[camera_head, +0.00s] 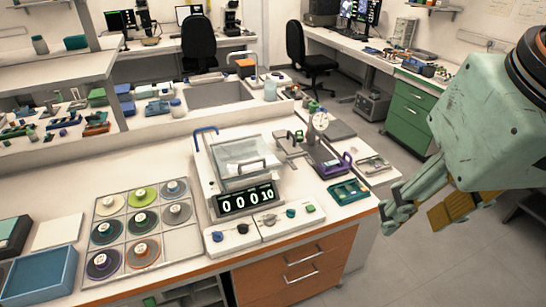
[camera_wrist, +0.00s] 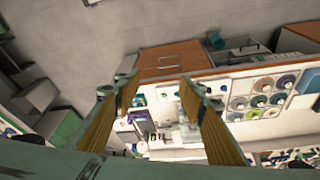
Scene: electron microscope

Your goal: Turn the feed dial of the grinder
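The grinder (camera_head: 207,172) is a white machine on the bench, left of my gripper, with a clear cover and a digital display (camera_head: 247,199) reading 00010. Its front panel carries several small controls, including a blue knob (camera_head: 217,236), a black knob (camera_head: 242,228) and a teal knob (camera_head: 291,213). I cannot tell which is the feed dial. My gripper (camera_head: 411,222) is open and empty, off the bench's right end, apart from the grinder. In the wrist view the grinder (camera_wrist: 187,133) shows small between the spread fingers (camera_wrist: 158,88).
A tray of round discs (camera_head: 158,247) stands left of the grinder, with a blue bin (camera_head: 38,278) beyond. A dial-gauge stand (camera_head: 320,122) and a green tray (camera_head: 348,191) stand to its right. Orange drawers (camera_head: 300,265) are below. Open floor lies under my gripper.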

